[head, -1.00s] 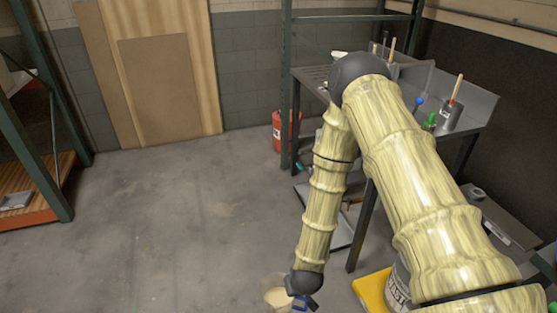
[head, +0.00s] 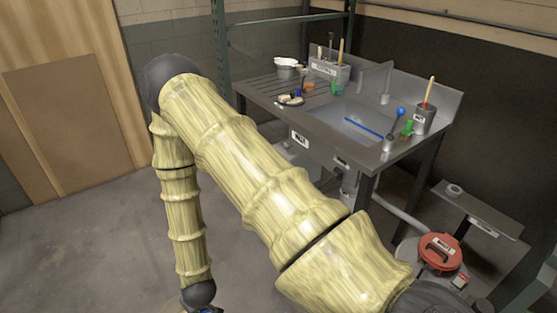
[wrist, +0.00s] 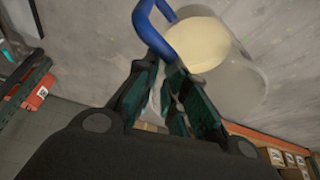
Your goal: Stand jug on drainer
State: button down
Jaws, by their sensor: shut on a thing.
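The jug (wrist: 235,75) is a translucent vessel with a cream-coloured inside and a blue handle (wrist: 153,28), seen in the wrist view. My gripper (wrist: 166,72) is shut on the blue handle, with the jug's body beyond the fingertips, over the concrete floor. In the head view only a sliver of blue shows by my gripper at the bottom edge; the jug's body is out of frame.
On the drainer are a white-topped pot (head: 287,66) at the back and small dishes (head: 291,99) at the front. A caddy of tools (head: 330,70) stands behind. The sink basin (head: 350,118) holds a blue-handled thing. A red-lidded bin (head: 440,250) stands at lower right.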

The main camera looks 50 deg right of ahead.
aim_at(277, 89)
jog(key=z, duration=0.4)
jog(key=i, duration=0.9)
jog(key=z, duration=0.6)
